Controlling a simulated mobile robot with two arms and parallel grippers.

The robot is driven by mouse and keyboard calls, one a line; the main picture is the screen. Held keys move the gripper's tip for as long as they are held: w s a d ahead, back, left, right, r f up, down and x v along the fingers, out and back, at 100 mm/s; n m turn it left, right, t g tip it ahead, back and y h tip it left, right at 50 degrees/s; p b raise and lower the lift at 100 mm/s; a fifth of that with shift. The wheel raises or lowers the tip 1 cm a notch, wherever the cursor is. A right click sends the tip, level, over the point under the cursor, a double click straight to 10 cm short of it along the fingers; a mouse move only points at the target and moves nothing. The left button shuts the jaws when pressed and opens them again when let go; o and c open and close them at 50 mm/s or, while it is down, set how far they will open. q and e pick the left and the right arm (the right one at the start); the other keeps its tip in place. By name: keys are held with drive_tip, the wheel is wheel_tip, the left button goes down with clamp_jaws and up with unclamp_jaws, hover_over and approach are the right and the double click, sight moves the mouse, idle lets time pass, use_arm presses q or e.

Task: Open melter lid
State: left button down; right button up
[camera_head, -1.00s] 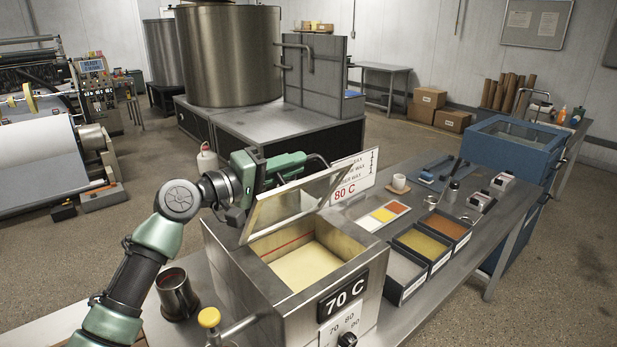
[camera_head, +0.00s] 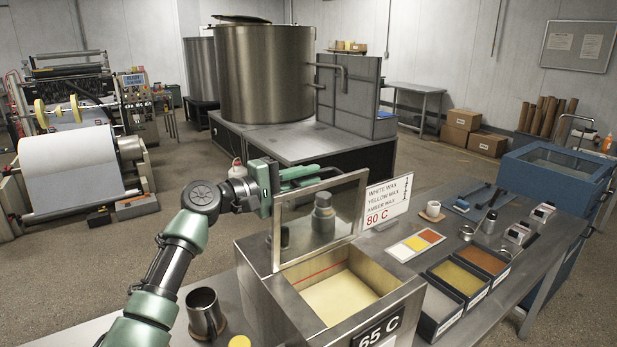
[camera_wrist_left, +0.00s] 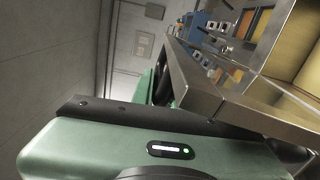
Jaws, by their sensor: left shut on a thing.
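The melter (camera_head: 262,310) is a steel box with an open top, and pale yellow wax (camera_head: 340,296) shows inside. Its lid (camera_head: 361,206), a metal frame around a panel, stands steeply raised along the far left side of the opening. My left gripper (camera_head: 316,178) is at the lid's upper edge, shut on it; the fingertips are partly hidden. In the left wrist view the lid's metal edge (camera_wrist_left: 200,92) lies close against the gripper. The melter's front display (camera_head: 378,328) reads 65 C. My right gripper is not in view.
A wax sign (camera_head: 388,200) stands just behind the lid. A colour card (camera_head: 415,244) and bins of wax (camera_head: 440,302) sit to the right on the bench. A metal cup (camera_head: 205,315) stands left of the melter, below my arm. A large tank (camera_head: 265,75) is behind.

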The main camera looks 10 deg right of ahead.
use_arm(q)
drive_tip(key=shift+r, duration=0.15)
drive_tip(key=c, duration=1.5)
unclamp_jaws()
drive_tip(key=shift+o, duration=0.2)
drive_tip(key=shift+a, duration=0.15)
drive_tip(key=b+v, duration=0.3)
drive_tip(key=v, duration=0.4)
drive_tip(key=shift+s+a, duration=0.2)
drive_tip(key=shift+a, duration=0.05)
